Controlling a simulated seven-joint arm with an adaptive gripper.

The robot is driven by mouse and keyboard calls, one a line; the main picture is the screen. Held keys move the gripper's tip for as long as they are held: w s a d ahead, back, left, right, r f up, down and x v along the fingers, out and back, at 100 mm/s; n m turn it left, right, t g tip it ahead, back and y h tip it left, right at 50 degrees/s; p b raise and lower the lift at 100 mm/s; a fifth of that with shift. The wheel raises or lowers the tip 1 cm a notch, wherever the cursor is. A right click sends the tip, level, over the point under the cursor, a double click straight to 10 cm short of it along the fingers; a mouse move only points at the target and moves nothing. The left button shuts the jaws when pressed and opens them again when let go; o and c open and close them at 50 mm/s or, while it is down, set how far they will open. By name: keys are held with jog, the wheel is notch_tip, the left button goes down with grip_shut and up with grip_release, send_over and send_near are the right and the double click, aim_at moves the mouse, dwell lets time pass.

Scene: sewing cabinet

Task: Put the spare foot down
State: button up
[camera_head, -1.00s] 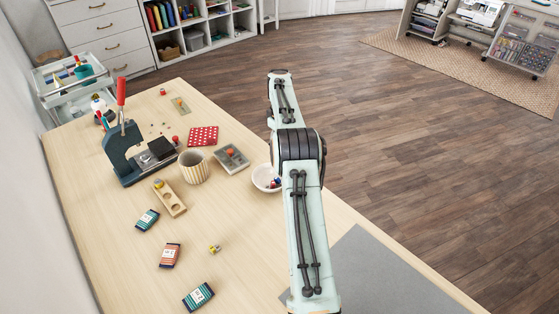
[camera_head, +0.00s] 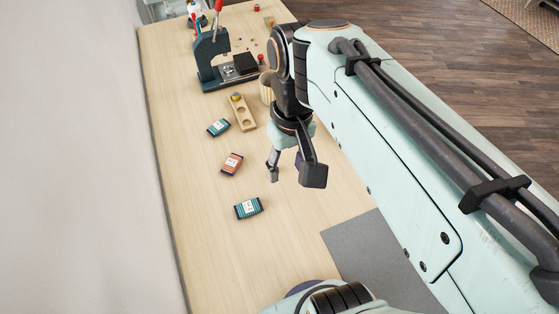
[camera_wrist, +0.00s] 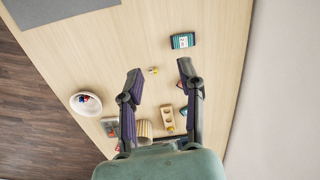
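A small yellow and grey piece (camera_wrist: 153,70), which may be the spare foot, lies on the bare tabletop in the wrist view. My gripper (camera_wrist: 159,72) is open and empty above the table, and the piece shows between its fingertips. A gap separates the fingers in the head view too (camera_head: 292,175), where the piece cannot be seen. A wooden block with round hollows (camera_head: 242,112) stands on the table beyond the gripper, with a yellow-topped piece at its far end. The block also shows in the wrist view (camera_wrist: 167,118).
Teal (camera_head: 218,127), orange (camera_head: 232,164) and dark green (camera_head: 248,208) packets lie left of the gripper. A dark press (camera_head: 212,60) and a striped cup (camera_head: 266,88) stand farther back. A white bowl (camera_wrist: 86,103) and grey mat (camera_head: 370,250) are near the table's open side.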

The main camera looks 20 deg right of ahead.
jog(key=s+a+f, duration=0.3)
jog(key=s+f, duration=0.1)
jog(key=s, duration=0.5)
jog(key=shift+a, duration=0.15)
jog(key=shift+w, duration=0.1)
dwell(0.5)
